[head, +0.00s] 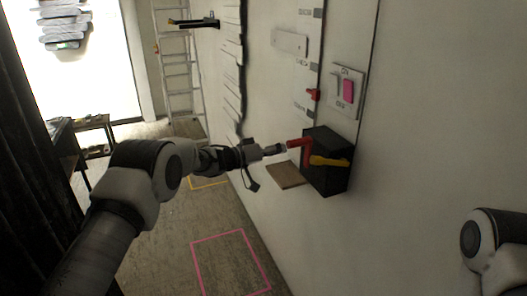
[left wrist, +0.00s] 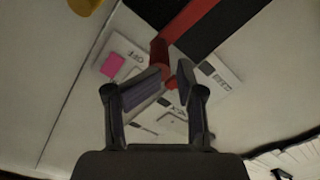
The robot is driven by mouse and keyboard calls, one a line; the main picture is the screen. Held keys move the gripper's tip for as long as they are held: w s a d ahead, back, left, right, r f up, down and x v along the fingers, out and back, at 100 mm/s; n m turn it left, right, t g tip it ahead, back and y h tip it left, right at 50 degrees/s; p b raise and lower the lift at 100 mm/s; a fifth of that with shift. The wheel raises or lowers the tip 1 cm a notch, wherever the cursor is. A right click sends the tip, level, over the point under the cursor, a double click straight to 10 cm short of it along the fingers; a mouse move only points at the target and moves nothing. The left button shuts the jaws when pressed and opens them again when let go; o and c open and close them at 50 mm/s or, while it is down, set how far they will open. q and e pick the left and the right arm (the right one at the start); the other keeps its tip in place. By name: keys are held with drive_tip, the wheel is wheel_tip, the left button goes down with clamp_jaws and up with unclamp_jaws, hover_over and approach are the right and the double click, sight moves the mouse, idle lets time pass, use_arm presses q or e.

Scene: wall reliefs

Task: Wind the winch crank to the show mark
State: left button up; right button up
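The winch is a black box (head: 318,180) on the wall, with a red crank (head: 306,155) on its front. The crank's red grip sticks out to the left. A yellow handle (head: 328,161) points right beside it. My left gripper (head: 284,148) is at the free end of the red grip. In the left wrist view, the fingers (left wrist: 171,76) stand on both sides of the red grip (left wrist: 158,50) and look shut on it; the tips hide part of it. A red pointer (head: 313,94) sits on the wall strip above the winch, near the lowest label. My right gripper is out of view.
A brown board (head: 286,174) is left of the box. A pink outline (head: 230,262) marks clear floor. A ladder (head: 178,75) and a side table (head: 95,125) stand farther back.

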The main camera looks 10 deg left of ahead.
use_arm(q)
drive_tip(key=v, duration=0.9)
drive_tip(key=shift+s+r, duration=0.25)
drive_tip(key=shift+r, duration=0.15)
drive_tip(key=shift+w+d+f, duration=0.15)
drive_tip(key=shift+w+d, duration=0.05)
drive_tip(key=shift+c, duration=0.3)
drive_tip(key=c, duration=0.6)
drive_tip(key=m, duration=0.3)
drive_tip(key=shift+a+m, duration=0.15)
drive_tip(key=shift+m, duration=0.15)
clamp_jaws()
drive_tip(key=s+d+f+m+t+y+b, duration=0.2)
drive_tip(key=s+m+b, duration=0.1)
drive_tip(key=m, duration=0.6)
drive_tip(key=s+d+f+m+t+y+b, duration=0.1)
drive_tip(key=s+d+f+m+y+b, duration=0.15)
drive_tip(key=m, duration=0.65)
wheel_tip(320, 180, up, 5)
drive_tip(key=s+d+h+b, duration=0.1)
drive_tip(key=d+h+b, duration=0.1)
drive_tip(key=d, duration=0.1)
drive_tip(key=w+d+p, duration=0.3)
drive_tip(key=w+p, duration=0.3)
drive_tip(key=w, duration=0.4)
drive_tip(key=shift+w+f+p, duration=0.2)
drive_tip(key=shift+w+p, duration=0.2)
